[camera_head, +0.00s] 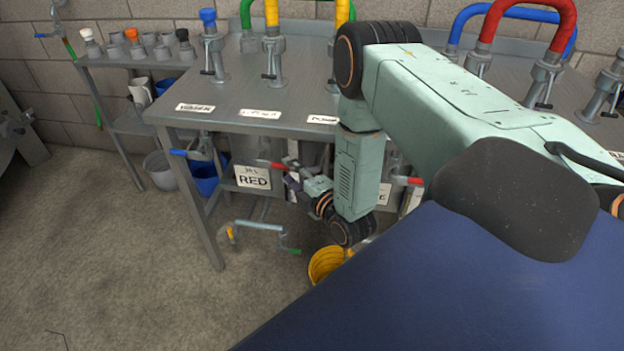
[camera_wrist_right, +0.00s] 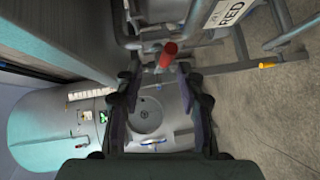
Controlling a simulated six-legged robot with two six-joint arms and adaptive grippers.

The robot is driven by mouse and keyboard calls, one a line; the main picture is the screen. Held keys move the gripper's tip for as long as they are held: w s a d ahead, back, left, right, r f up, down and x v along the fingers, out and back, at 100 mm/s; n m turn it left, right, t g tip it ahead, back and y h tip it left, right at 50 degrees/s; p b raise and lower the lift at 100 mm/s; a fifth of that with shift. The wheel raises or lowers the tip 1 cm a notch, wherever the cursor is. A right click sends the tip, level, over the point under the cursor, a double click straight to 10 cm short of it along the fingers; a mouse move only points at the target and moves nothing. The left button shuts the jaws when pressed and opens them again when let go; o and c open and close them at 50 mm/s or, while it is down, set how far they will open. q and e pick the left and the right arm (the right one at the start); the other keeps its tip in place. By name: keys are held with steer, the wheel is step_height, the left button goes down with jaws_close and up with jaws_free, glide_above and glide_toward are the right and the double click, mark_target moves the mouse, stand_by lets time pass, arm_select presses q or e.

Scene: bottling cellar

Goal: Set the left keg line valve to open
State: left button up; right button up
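Under the front edge of the steel table, a valve with a blue handle (camera_head: 180,153) is at the left. A valve with a red handle (camera_head: 272,164) is to its right, beside a white sign reading RED (camera_head: 252,178). Another red handle (camera_head: 408,180) is further right. I cannot tell which valve is the left keg line. My right gripper (camera_head: 292,178) is by the nearer red handle. In the right wrist view, its fingers (camera_wrist_right: 157,76) are apart, with a red handle end (camera_wrist_right: 168,55) just beyond or between the tips; contact is unclear. My left gripper is not seen.
The steel table (camera_head: 250,95) carries coloured hoses on pipe fittings and small labels. A yellow bucket (camera_head: 325,263) stands on the floor below my right arm. A grey bucket (camera_head: 160,170) is at the left. The floor in front at left is mostly free.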

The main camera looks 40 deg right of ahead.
steer(key=s+a+f+m+g, duration=0.3)
steer(key=s, duration=0.4)
steer(key=s+a+f+m+g+y, duration=0.1)
steer(key=s+a+f+m+g, duration=0.2)
steer(key=s, duration=0.4)
steer(key=s+a+f+m+g+p, duration=0.1)
steer(key=s+a+f+m+g, duration=0.3)
steer(key=s, duration=0.3)
steer(key=shift+s+a+m+g+y, duration=0.25)
steer(key=shift+a+m+g+y, duration=0.15)
steer(key=shift+a+m+g, duration=0.15)
